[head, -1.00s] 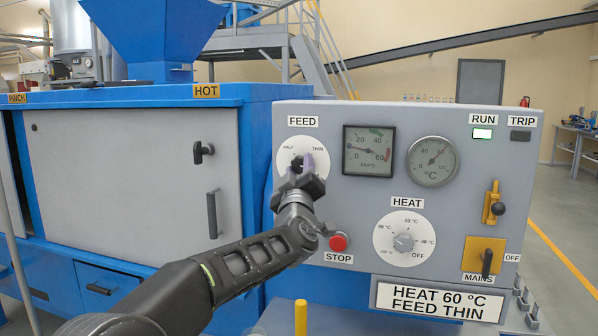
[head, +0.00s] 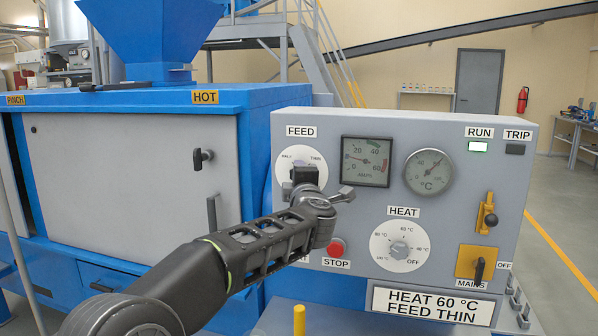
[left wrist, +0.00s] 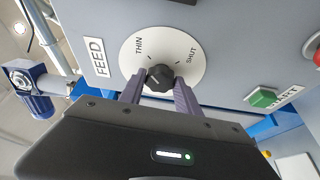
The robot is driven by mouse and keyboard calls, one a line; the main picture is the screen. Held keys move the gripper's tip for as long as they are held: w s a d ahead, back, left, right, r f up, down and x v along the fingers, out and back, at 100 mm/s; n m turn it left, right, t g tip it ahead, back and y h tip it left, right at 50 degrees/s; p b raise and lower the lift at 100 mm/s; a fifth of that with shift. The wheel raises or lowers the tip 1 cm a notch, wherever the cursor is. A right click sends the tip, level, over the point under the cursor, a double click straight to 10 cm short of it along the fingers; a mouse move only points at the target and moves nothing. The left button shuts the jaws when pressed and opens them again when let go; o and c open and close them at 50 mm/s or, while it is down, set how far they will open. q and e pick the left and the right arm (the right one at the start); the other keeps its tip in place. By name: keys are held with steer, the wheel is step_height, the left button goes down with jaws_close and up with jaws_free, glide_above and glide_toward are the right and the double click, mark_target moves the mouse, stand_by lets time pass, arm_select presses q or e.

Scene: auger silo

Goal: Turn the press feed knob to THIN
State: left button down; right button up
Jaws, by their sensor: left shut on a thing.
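The feed knob (left wrist: 159,76) is a black knob on a round white dial (left wrist: 190,50), under the FEED label (head: 301,132) at the panel's upper left. The left wrist view shows THIN and SHUT on the dial. My left gripper (left wrist: 159,84) has one finger on each side of the knob and is shut on it. In the head view my left gripper (head: 303,168) covers the knob and the lower dial. I cannot tell for sure which mark the knob points at. My right gripper is not in view.
The grey panel (head: 350,215) also carries a heat knob (head: 400,249), a red STOP button (head: 336,247), a yellow-plated mains switch (head: 479,263) and two gauges. The RUN lamp (head: 478,147) is lit. A sign (head: 433,305) reads HEAT 60 °C, FEED THIN.

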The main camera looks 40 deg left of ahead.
arm_select(q)
steer(key=shift+n, duration=0.4)
steer(key=c, duration=0.9)
jaws_free()
steer(key=shift+o, duration=0.2)
steer(key=b+v, duration=0.1)
steer(key=v, duration=0.6)
steer(key=shift+s+d, duration=0.25)
steer(key=shift+s, duration=0.05)
